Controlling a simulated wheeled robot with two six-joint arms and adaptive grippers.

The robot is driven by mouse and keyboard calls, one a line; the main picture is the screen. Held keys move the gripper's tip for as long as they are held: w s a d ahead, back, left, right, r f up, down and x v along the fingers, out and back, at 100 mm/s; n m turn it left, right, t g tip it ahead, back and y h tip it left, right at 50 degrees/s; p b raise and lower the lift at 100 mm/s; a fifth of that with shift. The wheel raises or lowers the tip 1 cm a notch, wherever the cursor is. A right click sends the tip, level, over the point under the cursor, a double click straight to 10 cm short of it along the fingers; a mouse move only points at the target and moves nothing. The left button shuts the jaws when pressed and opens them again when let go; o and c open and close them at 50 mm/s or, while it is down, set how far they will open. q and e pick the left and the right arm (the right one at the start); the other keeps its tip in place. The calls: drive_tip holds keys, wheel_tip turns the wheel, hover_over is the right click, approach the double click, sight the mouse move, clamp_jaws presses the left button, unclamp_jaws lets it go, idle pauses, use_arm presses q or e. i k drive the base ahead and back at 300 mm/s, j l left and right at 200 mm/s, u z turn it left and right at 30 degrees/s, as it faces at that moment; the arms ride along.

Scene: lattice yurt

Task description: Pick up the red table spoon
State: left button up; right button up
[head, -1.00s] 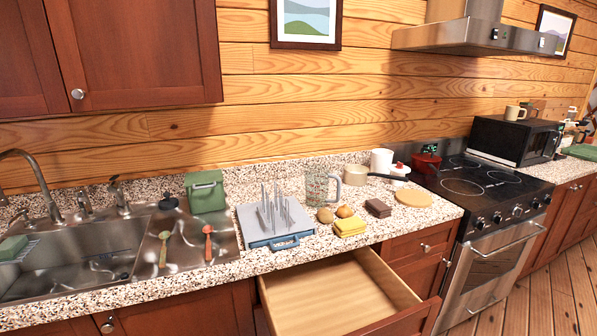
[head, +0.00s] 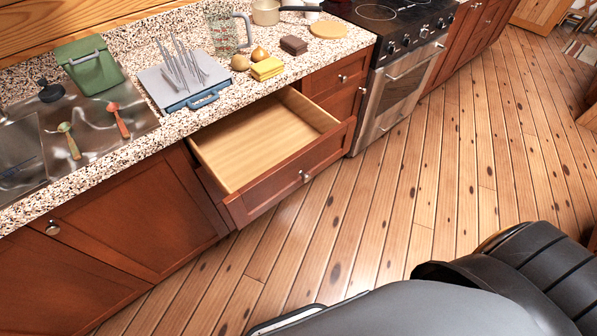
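The red table spoon (head: 119,121) lies on the steel drainboard of the sink at the left of the head view. A green spoon (head: 70,143) lies just left of it, apart from it. Neither of my grippers shows in the head view. Nothing covers the red spoon.
An empty drawer (head: 255,160) stands pulled out below the counter. The wooden floor (head: 390,190) before the cabinets is clear.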

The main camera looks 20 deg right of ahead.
sight(114, 107)
drive_tip(key=i+j+u, duration=0.15)
drive_tip(key=j+u, duration=0.25)
drive_tip(key=i+j+u, duration=0.2)
drive_tip(key=j+u, duration=0.2)
drive_tip(key=i+j+u, duration=0.35)
drive_tip(key=k+l, duration=0.1)
